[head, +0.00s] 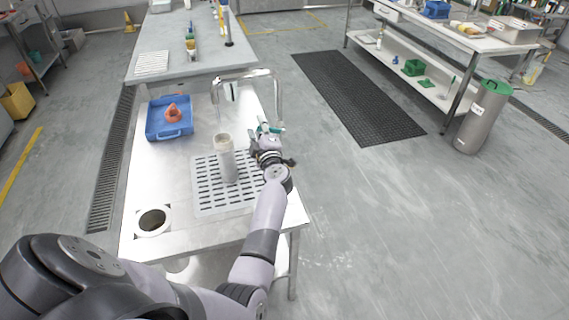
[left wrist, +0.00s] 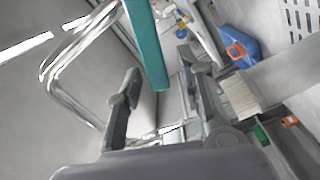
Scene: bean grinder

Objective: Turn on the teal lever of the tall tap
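The tall tap (head: 279,95) is a shiny metal arch at the right edge of the steel worktop; its tube also shows in the left wrist view (left wrist: 62,75). The teal lever (left wrist: 147,45) comes down from the top of the left wrist view, its lower end between my fingertips. In the head view only a bit of teal (head: 267,128) shows at my gripper. My left gripper (head: 264,138) is at the foot of the tap. Its two fingers (left wrist: 160,70) are apart, one on each side of the lever; I cannot tell whether they touch it. My right gripper is out of view.
A pale cylinder (head: 228,165) stands on the slotted drain panel (head: 208,205), left of my gripper. A blue tray (head: 155,128) with an orange item (head: 173,114) lies farther left. A round hole (head: 153,221) is near the front.

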